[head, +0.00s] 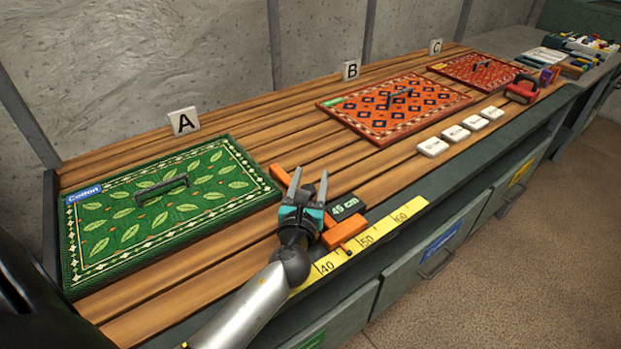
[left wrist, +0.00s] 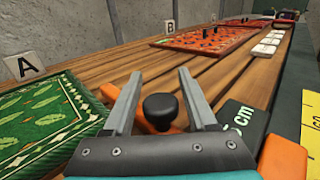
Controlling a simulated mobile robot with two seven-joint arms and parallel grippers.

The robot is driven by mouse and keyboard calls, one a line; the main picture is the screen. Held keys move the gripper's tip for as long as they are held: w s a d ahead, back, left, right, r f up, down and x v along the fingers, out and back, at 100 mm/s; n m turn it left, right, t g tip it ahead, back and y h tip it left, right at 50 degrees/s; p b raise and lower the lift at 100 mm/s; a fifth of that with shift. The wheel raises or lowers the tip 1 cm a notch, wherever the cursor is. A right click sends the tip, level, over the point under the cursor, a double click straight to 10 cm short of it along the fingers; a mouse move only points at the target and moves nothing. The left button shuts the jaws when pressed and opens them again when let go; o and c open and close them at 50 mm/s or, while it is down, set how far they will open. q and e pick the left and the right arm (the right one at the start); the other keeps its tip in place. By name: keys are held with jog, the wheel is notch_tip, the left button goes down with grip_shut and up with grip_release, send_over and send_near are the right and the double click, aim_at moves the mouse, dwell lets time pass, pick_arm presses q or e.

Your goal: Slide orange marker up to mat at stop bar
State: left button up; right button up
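The green leaf-pattern mat (head: 105,247), tagged Cotton, lies by sign A (head: 183,121); its right edge also shows in the left wrist view (left wrist: 75,95). Orange marker parts (head: 280,174) show close to that edge and by the ruler (head: 346,232); my gripper hides the stretch between them. A black knob (left wrist: 160,108) stands over orange in the left wrist view. My left gripper (head: 309,178) is open, its fingers on either side of the knob, with gaps visible. I cannot pick out a separate stop bar. My right gripper is not in view.
A yellow ruler (head: 409,211) runs along the bench's front edge. A dark 45 cm block (head: 346,206) sits just right of my gripper. Red mats B (head: 360,115) and C (head: 505,72) and white tiles (head: 434,147) lie farther back.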

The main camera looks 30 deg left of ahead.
pick_arm(q)
jog(key=c, duration=0.8)
jog(key=shift+s+a+p, duration=0.2)
jog(key=shift+s+p, duration=0.1)
jog(key=shift+s, duration=0.3)
jog(key=shift+c, duration=0.2)
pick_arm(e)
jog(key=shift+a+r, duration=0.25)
pick_arm(q)
jog(key=o, duration=1.1)
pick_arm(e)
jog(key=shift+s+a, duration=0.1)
pick_arm(q)
jog(key=v, duration=1.5)
jog(key=shift+f+b, duration=0.1)
jog(key=shift+b, duration=0.3)
jog(key=shift+s, duration=0.1)
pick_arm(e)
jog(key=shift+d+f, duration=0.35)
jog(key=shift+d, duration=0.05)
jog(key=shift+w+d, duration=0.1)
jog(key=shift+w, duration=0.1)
